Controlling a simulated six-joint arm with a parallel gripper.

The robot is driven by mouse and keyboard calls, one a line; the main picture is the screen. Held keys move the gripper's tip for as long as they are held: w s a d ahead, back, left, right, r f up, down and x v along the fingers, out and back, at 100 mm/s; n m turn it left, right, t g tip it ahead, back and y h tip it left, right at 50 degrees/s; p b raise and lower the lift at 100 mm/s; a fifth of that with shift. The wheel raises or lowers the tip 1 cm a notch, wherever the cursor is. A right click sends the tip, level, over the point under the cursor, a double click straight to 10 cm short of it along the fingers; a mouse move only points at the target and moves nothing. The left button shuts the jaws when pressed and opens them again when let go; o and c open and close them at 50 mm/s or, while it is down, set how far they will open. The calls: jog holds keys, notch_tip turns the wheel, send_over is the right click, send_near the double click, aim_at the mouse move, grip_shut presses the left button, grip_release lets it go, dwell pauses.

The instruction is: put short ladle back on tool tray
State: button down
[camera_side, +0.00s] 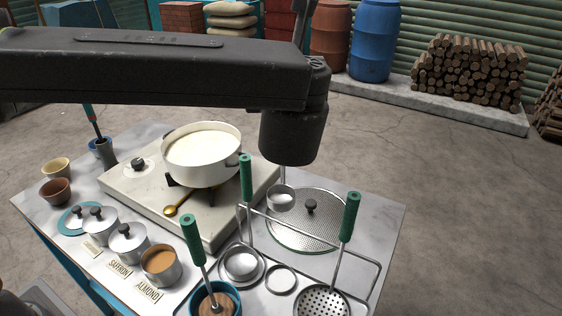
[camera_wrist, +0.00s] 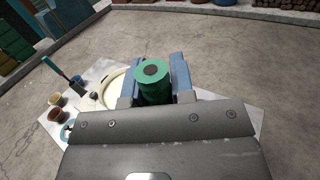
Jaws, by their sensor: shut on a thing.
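My gripper (camera_wrist: 154,84) is shut on the green handle of the short ladle (camera_wrist: 153,72), seen end-on between its blue fingers in the wrist view. In the side view the ladle's small steel bowl (camera_side: 281,198) hangs below my dark wrist, in front of the mesh lid's left part. Whether it touches anything is unclear. My wrist hides the handle there. The tool tray (camera_side: 376,264) is a wire frame with rings at the table's front right. One ring (camera_side: 281,280) is empty. A larger ladle (camera_side: 242,263) and a perforated skimmer (camera_side: 325,300) sit in it with green handles upright.
A white pot of milk (camera_side: 201,152) stands on the stove slab (camera_side: 125,180). The round mesh lid (camera_side: 325,225) lies behind the tray. A green-handled tool stands in a blue-rimmed pot (camera_side: 215,300). Several small pots and cups line the left.

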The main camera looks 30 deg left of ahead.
aim_at(280, 198)
notch_tip(280, 198, down, 24)
jog(key=shift+f, duration=0.1)
dwell(0.5)
jog(key=c, duration=1)
grip_release()
jog(key=shift+f, duration=0.15)
jog(key=shift+s+d, duration=0.1)
jog(key=v, duration=0.7)
jog(key=shift+s, duration=0.1)
